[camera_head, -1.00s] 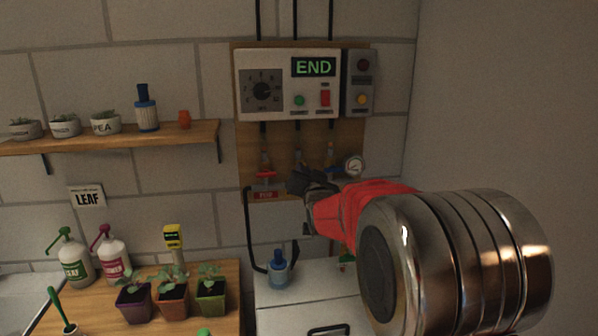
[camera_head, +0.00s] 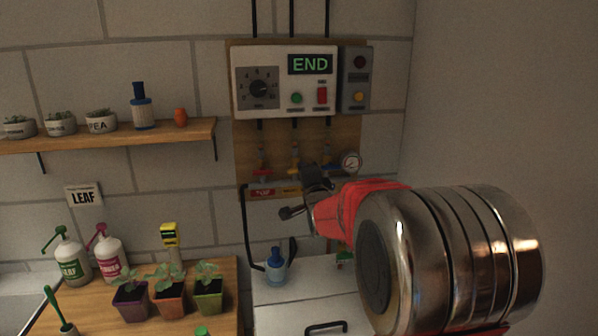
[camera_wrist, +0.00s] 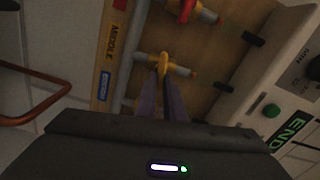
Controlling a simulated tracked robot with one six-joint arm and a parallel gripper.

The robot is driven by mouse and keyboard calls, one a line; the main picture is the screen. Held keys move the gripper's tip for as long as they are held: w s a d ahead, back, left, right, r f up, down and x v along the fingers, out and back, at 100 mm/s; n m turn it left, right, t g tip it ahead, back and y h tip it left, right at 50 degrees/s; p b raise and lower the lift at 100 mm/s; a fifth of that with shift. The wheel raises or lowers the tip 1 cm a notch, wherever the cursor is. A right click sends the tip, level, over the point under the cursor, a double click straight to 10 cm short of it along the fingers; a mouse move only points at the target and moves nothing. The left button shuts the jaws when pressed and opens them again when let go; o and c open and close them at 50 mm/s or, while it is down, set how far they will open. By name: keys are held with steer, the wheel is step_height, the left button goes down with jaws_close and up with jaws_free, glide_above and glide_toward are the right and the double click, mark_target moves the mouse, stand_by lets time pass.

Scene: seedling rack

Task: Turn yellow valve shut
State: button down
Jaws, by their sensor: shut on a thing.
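The yellow valve (camera_head: 294,171) is the middle one of a row on the wooden board under the control box. In the wrist view its yellow handle (camera_wrist: 164,64) looks to lie across its pipe. My gripper (camera_head: 308,180) is at this valve in the head view. In the wrist view my two dark fingers (camera_wrist: 163,90) are shut on the yellow handle from either side, hiding its near end.
A valve with a red handle (camera_head: 262,172) is close on the left. The control box (camera_head: 283,82) above shows END. A blue bottle (camera_head: 275,267) stands on the white surface below.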

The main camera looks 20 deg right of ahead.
steer(key=shift+a+f+m, duration=0.15)
steer(key=shift+f+m, duration=0.05)
steer(key=shift+m, duration=0.9)
steer(key=c, duration=1.9)
jaws_free()
steer(key=shift+o, duration=0.2)
steer(key=shift+s, duration=0.15)
steer(key=s+a, duration=0.2)
steer(key=s, duration=1.1)
steer(key=shift+s+a, duration=0.25)
steer(key=shift+a, duration=0.05)
